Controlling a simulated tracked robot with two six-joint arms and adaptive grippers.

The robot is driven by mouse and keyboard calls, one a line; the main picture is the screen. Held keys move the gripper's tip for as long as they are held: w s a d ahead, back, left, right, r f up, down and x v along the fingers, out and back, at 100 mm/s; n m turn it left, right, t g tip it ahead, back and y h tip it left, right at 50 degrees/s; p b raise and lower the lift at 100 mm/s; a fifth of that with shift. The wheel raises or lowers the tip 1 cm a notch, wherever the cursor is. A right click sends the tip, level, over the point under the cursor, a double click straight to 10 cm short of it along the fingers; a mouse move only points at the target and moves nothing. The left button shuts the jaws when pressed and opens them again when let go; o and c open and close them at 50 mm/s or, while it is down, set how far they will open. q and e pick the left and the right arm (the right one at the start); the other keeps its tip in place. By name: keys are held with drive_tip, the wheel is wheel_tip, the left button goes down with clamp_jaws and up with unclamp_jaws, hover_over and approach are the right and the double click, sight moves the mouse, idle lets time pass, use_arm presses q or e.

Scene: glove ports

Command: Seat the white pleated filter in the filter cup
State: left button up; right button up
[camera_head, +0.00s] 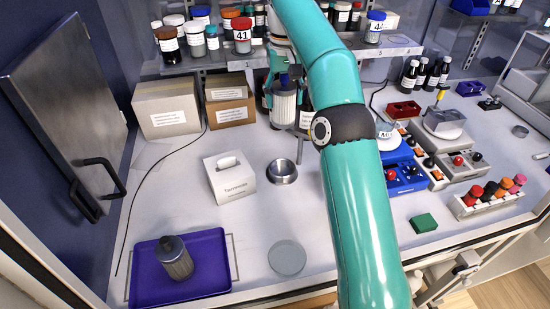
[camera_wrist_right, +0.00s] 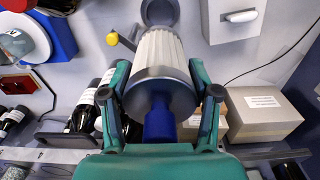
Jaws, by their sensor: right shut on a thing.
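The white pleated filter (camera_head: 285,107) hangs roughly upright with its blue knob (camera_head: 284,80) on top, in front of the back shelf. My right gripper (camera_head: 284,90) is shut on it near its grey end cap. In the right wrist view the filter (camera_wrist_right: 158,52) lies between the fingers of my right gripper (camera_wrist_right: 160,90). The filter cup (camera_head: 282,176), a round metal cup, stands on the bench in front of the filter and apart from it. Its rim (camera_wrist_right: 157,8) shows partly beyond the filter in the wrist view. My left gripper is not in view.
A white tissue box (camera_head: 230,182) stands just left of the cup. A grey filter (camera_head: 175,262) stands on a purple tray (camera_head: 135,290) at front left. Cardboard boxes (camera_head: 167,112) and shelved bottles are behind. A clear disc (camera_head: 287,258) lies in front of the cup.

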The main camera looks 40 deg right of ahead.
sight(283, 120)
wheel_tip(283, 120, down, 7)
drive_tip(key=b, duration=0.4)
drive_tip(key=shift+s+f, duration=0.1)
drive_tip(key=shift+f, duration=0.05)
drive_tip(key=shift+f+b, duration=1.1)
drive_tip(key=shift+f, duration=4.65)
drive_tip(key=shift+f, duration=0.1)
drive_tip(key=o, duration=1.3)
drive_tip(key=shift+a, duration=0.1)
wheel_tip(283, 120, up, 12)
drive_tip(key=p, duration=0.2)
drive_tip(key=shift+p, duration=0.4)
